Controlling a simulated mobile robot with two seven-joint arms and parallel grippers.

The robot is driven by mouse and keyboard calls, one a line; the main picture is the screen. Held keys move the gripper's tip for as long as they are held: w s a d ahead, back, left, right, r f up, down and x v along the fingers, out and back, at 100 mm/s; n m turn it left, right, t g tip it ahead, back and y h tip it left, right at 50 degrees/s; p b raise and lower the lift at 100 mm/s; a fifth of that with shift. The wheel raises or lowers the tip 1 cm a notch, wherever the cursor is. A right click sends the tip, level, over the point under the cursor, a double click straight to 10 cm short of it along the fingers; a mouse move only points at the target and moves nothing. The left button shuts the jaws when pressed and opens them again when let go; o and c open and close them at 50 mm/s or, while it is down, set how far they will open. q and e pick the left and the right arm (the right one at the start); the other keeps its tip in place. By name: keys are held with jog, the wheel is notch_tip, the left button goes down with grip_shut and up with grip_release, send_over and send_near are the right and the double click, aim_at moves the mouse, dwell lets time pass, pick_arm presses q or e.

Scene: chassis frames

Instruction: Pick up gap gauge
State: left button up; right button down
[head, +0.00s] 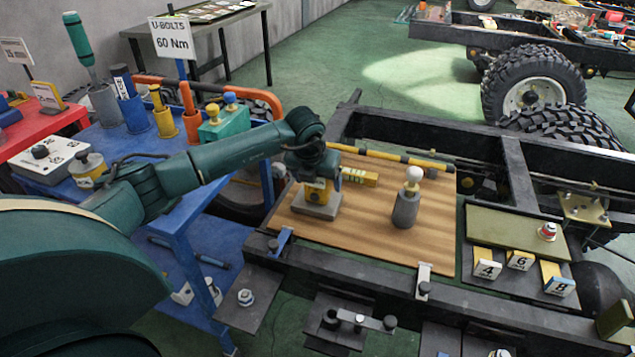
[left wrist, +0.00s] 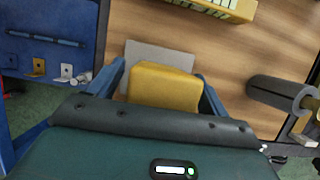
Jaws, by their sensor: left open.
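A yellow block on a flat grey plate, which I take to be the gap gauge (head: 316,209), sits on the wooden board (head: 430,240) toward its left side. It also shows in the left wrist view, where the yellow block (left wrist: 165,88) stands up from the grey plate. My left gripper (head: 318,187) is right over it, pointing down. In the left wrist view the open fingers (left wrist: 162,72) are on either side of the yellow block; contact cannot be told. In the head view the gripper hides much of the block. My right gripper is not in view.
A yellow marked block (head: 360,176) lies just behind, and a grey cylinder with a white knob (head: 405,208) stands to the right. A yellow-black bar (head: 390,156) runs along the back. Numbered blocks (head: 487,268) sit farther right. A blue bench (head: 150,150) holds tools at left.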

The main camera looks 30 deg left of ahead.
pick_arm(q)
jog(key=shift+c, duration=0.2)
jog(key=c, duration=1.1)
